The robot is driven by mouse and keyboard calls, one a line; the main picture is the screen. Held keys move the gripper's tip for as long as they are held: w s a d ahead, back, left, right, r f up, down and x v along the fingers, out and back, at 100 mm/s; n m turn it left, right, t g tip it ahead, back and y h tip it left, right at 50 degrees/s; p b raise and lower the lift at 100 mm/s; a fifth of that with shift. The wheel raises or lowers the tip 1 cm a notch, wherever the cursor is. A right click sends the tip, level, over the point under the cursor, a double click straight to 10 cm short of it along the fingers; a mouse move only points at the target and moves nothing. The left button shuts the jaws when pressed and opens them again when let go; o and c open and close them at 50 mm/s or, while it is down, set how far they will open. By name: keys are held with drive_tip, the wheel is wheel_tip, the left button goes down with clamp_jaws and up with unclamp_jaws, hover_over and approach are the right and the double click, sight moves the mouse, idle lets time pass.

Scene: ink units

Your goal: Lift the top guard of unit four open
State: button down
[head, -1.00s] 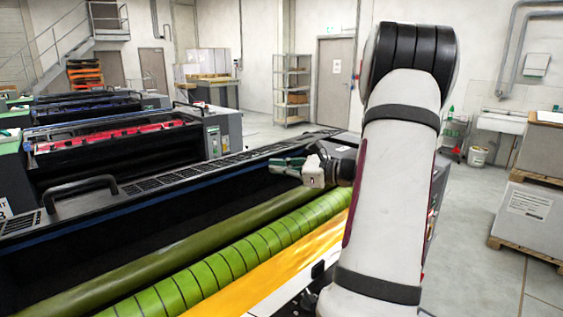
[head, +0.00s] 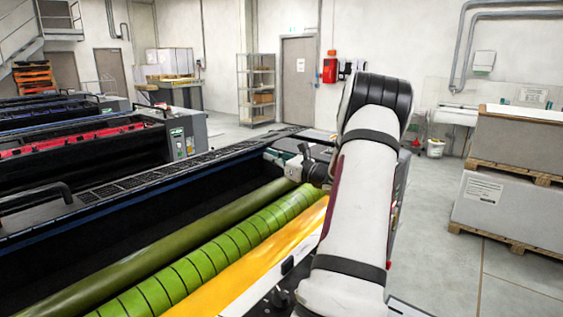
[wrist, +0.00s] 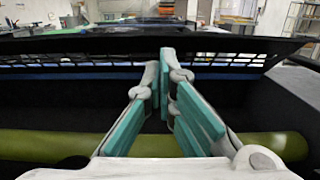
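The nearest unit (head: 130,220) has green rollers (head: 225,244) and a yellow ink strip (head: 262,258). No readable number shows on it. A long black guard with a grille (head: 150,178) runs along the unit's far side. Its black handle (head: 38,195) is at the left edge of the head view. My gripper (head: 276,156) is over the right end of the unit, far to the right of the handle. In the wrist view, the teal fingers (wrist: 160,80) meet at the tips with nothing between them. The grille (wrist: 215,62) shows beyond them, and a green roller (wrist: 45,146) below.
Similar units with red (head: 75,140) and blue ink stand behind on the left. A shelf rack (head: 256,90) and a door (head: 298,80) are at the back. Grey stacks on pallets (head: 510,210) stand at the right. Open floor (head: 430,245) lies between the stacks and my arm.

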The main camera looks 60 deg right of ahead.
drive_tip(key=shift+w+d+r, duration=0.1)
drive_tip(key=shift+w+d, duration=0.05)
drive_tip(key=shift+w, duration=0.45)
drive_tip(key=shift+r, duration=0.1)
